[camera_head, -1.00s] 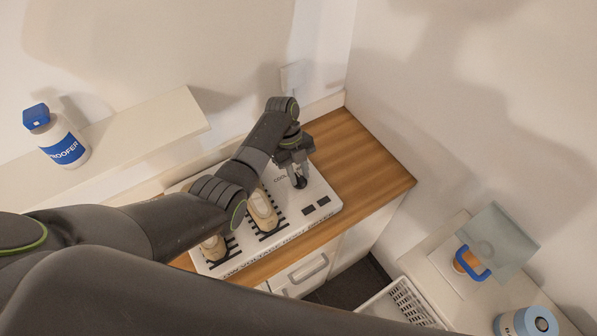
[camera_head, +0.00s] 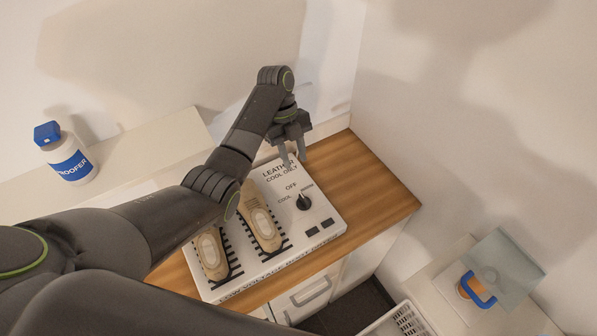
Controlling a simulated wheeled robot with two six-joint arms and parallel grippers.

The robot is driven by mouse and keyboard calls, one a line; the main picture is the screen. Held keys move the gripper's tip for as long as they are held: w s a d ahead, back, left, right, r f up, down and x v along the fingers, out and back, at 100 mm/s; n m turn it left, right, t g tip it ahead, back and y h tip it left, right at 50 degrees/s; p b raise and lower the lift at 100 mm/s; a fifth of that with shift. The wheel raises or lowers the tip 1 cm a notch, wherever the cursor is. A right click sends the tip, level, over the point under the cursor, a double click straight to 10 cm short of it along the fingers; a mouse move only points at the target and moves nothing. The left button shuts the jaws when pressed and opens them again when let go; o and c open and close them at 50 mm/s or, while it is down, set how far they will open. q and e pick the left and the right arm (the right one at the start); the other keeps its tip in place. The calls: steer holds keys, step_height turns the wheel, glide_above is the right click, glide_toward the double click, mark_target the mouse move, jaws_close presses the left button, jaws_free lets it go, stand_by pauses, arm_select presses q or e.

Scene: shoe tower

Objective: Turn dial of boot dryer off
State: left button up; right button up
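The boot dryer (camera_head: 325,220) is a white panel lying on a wooden counter, with a black dial (camera_head: 303,202) at its right part. Printed "OFF" and "COOL" labels sit beside the dial; its exact pointer setting is too small to tell. Two beige shoes, one nearer the dial (camera_head: 262,225) and one farther left (camera_head: 211,254), lie on the dryer's black slotted areas. My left gripper (camera_head: 293,157) is open and empty, behind the dial, apart from it, near the "LEATHER COOL ONLY" print. My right gripper is not in view.
A white bottle with a blue cap (camera_head: 69,158) stands on a pale ledge (camera_head: 150,140) at left. Bare wooden counter (camera_head: 365,180) lies right of the dryer, against the wall. A white basket (camera_head: 405,320) and a blue-handled item (camera_head: 478,289) are at lower right.

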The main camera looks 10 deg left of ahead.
arm_select(q)
steer(key=shift+p+v, duration=1.15)
steer(key=shift+v, duration=1.1)
steer(key=shift+s+f, duration=0.1)
